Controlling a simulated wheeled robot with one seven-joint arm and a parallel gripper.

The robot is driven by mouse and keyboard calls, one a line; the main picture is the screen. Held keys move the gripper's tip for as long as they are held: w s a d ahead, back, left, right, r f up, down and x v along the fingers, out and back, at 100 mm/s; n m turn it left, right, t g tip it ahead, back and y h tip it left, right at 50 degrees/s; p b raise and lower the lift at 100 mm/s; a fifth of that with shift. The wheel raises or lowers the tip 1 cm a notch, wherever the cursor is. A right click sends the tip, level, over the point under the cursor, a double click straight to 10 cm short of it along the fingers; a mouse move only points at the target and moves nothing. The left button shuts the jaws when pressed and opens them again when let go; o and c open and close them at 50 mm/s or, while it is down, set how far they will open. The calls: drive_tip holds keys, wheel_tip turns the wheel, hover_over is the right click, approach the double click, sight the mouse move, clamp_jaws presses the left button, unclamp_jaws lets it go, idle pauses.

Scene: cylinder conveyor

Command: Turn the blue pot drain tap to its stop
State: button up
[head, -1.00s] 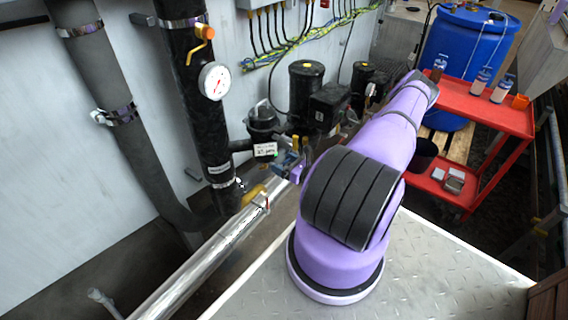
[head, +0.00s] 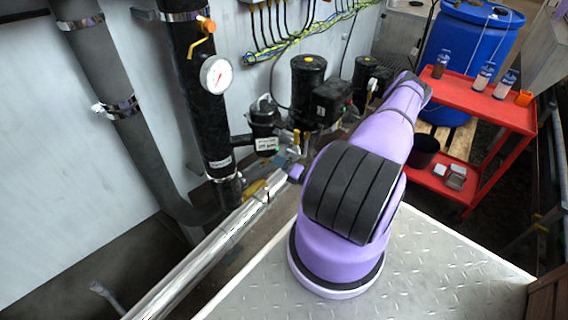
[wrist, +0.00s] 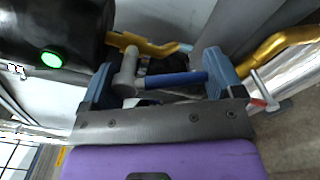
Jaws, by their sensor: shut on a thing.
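The blue tap handle (wrist: 176,79) lies crosswise between my gripper's fingers in the wrist view, with its grey hub (wrist: 127,70) at the left finger. My gripper (wrist: 160,82) has its two blue-grey fingers spread wide around the tap and is shut on it across its length. The black pot (head: 265,116) with a white label stands against the wall in the head view. My gripper (head: 284,164) is just below the pot there, small and partly hidden by my wrist. The tap cannot be made out clearly in the head view.
A yellow lever (wrist: 285,45) sits close to the right finger. A black body with a green light (wrist: 51,58) is close on the left. A shiny pipe (head: 205,255) runs below the gripper. A gauge (head: 216,75) is on the black vertical pipe. A red trolley (head: 480,105) stands at right.

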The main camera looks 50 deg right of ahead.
drive_tip(key=m, duration=0.2)
drive_tip(key=a+m, duration=0.1)
drive_tip(key=shift+s+f+m, duration=0.1)
drive_tip(key=shift+f+m, duration=0.2)
drive_tip(key=shift+a+m, duration=0.35)
drive_tip(key=shift+m, duration=0.95)
drive_tip(key=o, duration=1.1)
drive_tip(key=shift+c, duration=0.2)
drive_tip(key=s, duration=1.1)
drive_tip(key=shift+d, duration=0.35)
